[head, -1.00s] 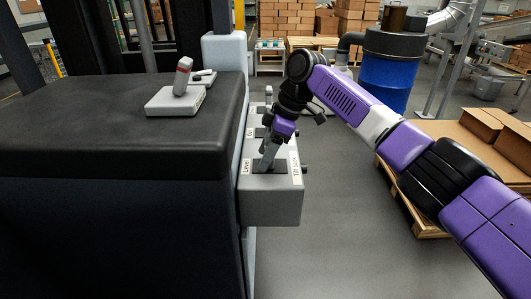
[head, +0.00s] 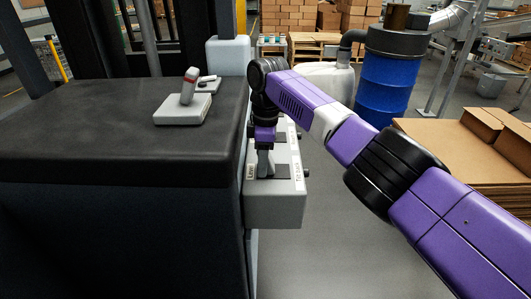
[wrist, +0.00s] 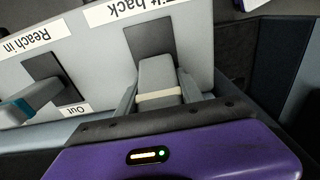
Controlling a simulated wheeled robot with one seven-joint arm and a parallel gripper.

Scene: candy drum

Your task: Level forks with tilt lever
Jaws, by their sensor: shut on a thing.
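The tilt lever (wrist: 158,78) is a grey handle with a pale band, rising from a dark slot in the control box (head: 275,211). My gripper (wrist: 157,98) is shut on it, with one finger on each side. In the head view my gripper (head: 264,163) points down at the near slot and hides most of the lever. A "Level" label (head: 251,172) is on the left of the slot and a "Tilt back" label (head: 298,170) on the right. The "Tilt back" label (wrist: 130,10) also shows in the wrist view. The forks cannot be made out.
A neighbouring lever (wrist: 38,95) stands close by, between "Reach in" and "Out" labels. A dark padded surface (head: 120,130) with a small grey control unit (head: 182,110) lies left of the box. A blue drum (head: 384,88) and a cardboard-stacked pallet stand right. Floor between is clear.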

